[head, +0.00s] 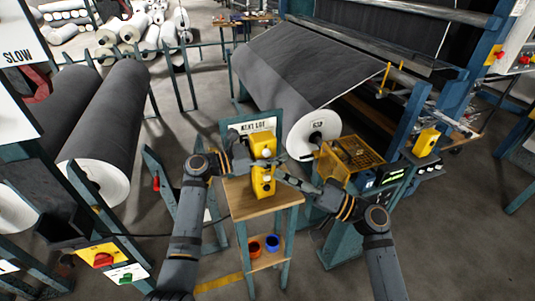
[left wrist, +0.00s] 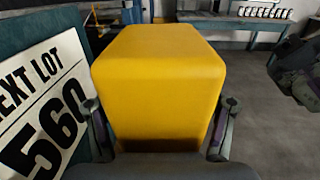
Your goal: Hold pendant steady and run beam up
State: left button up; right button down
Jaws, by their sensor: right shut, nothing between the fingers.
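The yellow pendant (head: 263,183) stands upright above the small wooden-topped stand, with pale round buttons on its face. In the left wrist view the plain yellow side of the pendant (left wrist: 158,85) fills the middle, with one finger on each side. My left gripper (head: 250,161) is shut on the pendant from the left. My right gripper (head: 282,173) is shut and empty, its tips close to the pendant's right side. I cannot tell whether they touch it. The beam (head: 313,132) is the big dark roll with a white end, behind and to the right.
A "NEXT LOT 560" sign (left wrist: 40,110) stands close beside the pendant. The stand's wooden top (head: 265,203) is below, with orange and blue cups on its lower shelf (head: 268,260). Dark rolls (head: 105,125) lie at the left.

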aim_at(252, 156)
pick_arm(q)
jog(key=v, duration=1.2)
